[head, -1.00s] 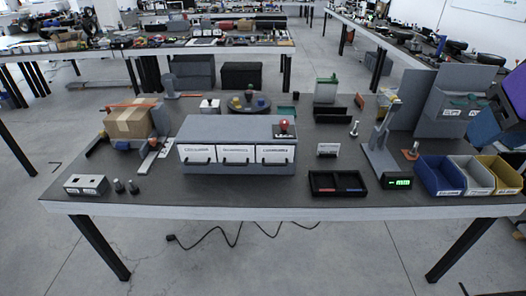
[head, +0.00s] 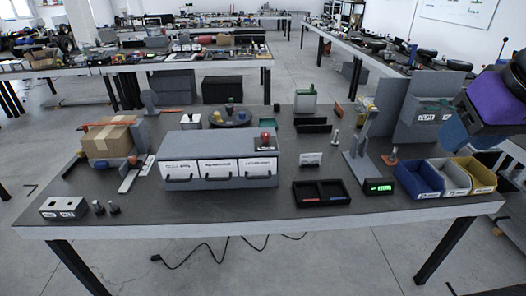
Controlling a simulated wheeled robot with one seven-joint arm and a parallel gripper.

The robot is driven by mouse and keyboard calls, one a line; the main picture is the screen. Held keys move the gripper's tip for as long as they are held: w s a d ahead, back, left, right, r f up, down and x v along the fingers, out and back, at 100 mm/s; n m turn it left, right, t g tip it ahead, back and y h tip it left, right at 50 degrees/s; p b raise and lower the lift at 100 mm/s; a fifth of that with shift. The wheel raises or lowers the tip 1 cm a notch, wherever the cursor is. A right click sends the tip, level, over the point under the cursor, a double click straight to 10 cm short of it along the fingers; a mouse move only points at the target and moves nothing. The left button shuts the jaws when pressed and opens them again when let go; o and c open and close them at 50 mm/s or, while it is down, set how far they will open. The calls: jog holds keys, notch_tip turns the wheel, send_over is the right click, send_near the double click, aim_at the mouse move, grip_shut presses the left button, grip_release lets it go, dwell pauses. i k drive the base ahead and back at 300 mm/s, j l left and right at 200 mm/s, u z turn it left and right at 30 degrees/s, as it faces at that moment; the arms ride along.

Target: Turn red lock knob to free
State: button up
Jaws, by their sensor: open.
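The red knob (head: 266,138) stands on the top right of a grey cabinet (head: 200,143) with three white-labelled drawers, near the middle of the table in the head view. Part of my arm, purple, blue and black, shows at the right edge, far to the right of the knob. Its gripper fingers are not visible.
The dark table (head: 130,208) also holds a cardboard box (head: 108,139) at left, a black two-part tray (head: 321,193), a green-lit display (head: 379,187) and blue, grey and yellow bins (head: 418,179) at right.

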aim_at(265, 136)
jog(key=i+j, duration=0.1)
jog(key=i, duration=0.55)
jog(key=i+j, duration=0.1)
jog(key=i, duration=0.5)
